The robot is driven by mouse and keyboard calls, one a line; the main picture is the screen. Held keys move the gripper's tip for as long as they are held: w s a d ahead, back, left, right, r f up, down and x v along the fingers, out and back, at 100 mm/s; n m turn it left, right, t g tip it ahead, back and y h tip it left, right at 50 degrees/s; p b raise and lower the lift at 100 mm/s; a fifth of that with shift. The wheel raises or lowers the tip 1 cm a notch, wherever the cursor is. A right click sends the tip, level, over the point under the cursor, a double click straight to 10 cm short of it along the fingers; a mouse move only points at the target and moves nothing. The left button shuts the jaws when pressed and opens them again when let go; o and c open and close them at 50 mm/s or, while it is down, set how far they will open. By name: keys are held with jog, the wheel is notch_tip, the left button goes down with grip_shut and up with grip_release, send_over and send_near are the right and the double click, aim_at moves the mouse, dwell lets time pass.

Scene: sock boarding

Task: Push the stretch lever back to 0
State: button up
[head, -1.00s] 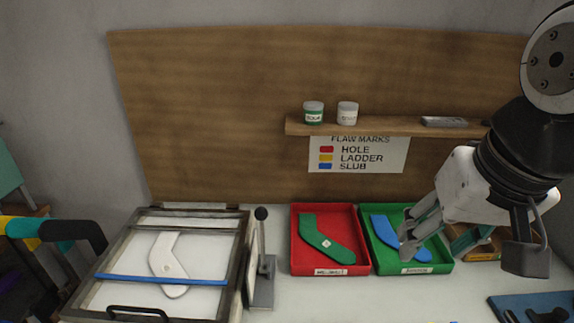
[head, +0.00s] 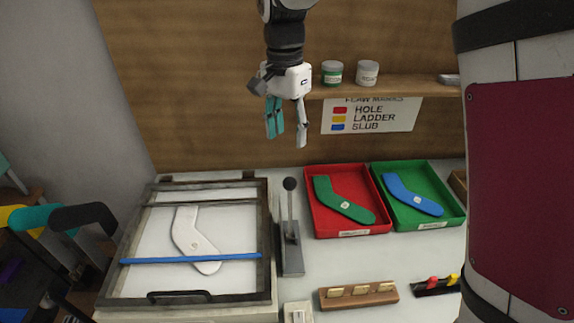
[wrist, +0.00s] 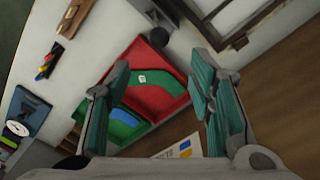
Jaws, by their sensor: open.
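The stretch lever (head: 290,205) stands upright on a grey base (head: 291,250), with a dark ball knob (head: 289,184) on top. It is just right of the boarding frame (head: 262,210). In the wrist view a dark knob (wrist: 158,38) shows beyond the fingers, near the top. My gripper (head: 287,140) is open and empty, with its fingers pointing down. It hangs above the lever, apart from it, in front of the wooden board. Any scale marks by the lever are too small to read.
The boarding frame holds a white sock form (head: 190,232) under a blue bar (head: 190,258). A red tray (head: 318,226) with a green sock and a green tray (head: 455,208) with a blue sock are right of the lever. A wooden holder (head: 360,301) stands in front.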

aim_at(290, 178)
jog(key=f, duration=0.9)
jog(key=f+p, duration=0.1)
jog(key=f, duration=0.3)
jog(key=shift+s+d+f, duration=0.2)
jog(key=shift+s+d, duration=0.05)
grip_shut()
